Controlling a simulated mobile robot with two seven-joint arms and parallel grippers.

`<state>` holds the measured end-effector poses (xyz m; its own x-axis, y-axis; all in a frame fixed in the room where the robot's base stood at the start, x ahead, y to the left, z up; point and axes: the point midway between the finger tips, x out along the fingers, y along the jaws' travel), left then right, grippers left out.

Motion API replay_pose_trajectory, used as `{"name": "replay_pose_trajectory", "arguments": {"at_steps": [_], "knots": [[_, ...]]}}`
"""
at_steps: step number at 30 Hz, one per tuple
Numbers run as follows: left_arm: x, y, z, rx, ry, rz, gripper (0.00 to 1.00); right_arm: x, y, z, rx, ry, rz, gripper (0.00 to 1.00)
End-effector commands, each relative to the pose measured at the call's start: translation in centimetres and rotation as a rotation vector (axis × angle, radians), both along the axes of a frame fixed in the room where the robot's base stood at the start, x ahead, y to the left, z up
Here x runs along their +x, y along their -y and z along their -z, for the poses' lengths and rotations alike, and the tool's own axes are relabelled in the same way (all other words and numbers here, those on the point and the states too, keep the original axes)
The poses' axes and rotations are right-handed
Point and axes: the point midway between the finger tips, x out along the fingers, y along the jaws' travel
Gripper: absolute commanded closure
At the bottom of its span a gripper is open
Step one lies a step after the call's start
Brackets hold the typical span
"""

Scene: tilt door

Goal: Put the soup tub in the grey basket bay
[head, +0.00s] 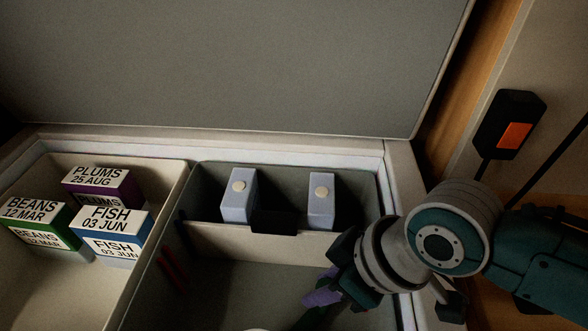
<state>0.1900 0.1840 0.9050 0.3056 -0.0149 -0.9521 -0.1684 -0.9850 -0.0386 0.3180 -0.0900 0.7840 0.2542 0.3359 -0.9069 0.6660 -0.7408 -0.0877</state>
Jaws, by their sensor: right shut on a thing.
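My right gripper (336,272) reaches in from the right, low over the open chest beside the grey basket's front. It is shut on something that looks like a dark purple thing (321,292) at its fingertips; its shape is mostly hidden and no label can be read. The grey basket bay (215,225) hangs at the back right of the chest, with a black clip (273,222) on its front rim. Two pale blue packs (238,197) with round cream caps stand in it, with a gap between them. I cannot identify a soup tub for certain. My left gripper is not in view.
A big grey lid (230,65) stands open behind. The left bay holds PLUMS (100,185), BEANS (38,220) and FISH (112,228) boxes. A red strip (172,270) and a pale rounded edge (264,329) show below. A black-and-orange switch (511,128) is at right.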

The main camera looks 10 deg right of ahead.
Motion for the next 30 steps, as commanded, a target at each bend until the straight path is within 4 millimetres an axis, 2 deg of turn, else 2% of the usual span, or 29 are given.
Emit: {"name": "replay_pose_trajectory", "arguments": {"at_steps": [8,9,17,18,23,28,30], "knots": [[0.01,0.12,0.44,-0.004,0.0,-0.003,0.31,0.09,-0.14,0.49,0.005,0.001,0.001,1.0],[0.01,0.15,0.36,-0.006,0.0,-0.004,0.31,0.09,-0.13,0.41,0.004,0.001,0.0,0.63],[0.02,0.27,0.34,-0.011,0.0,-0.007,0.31,0.04,-0.05,0.46,0.002,0.001,0.001,0.34],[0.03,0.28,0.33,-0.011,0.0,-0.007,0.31,0.04,-0.05,0.47,0.002,0.001,0.001,0.31],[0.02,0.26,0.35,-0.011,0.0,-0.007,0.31,0.02,-0.02,0.49,0.001,0.001,0.0,0.31],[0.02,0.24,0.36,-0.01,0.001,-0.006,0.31,-0.05,0.06,0.59,-0.002,-0.001,-0.001,0.12],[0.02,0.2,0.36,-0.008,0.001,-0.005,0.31,-0.05,0.04,0.57,-0.002,-0.001,-0.001,0.11]]}}
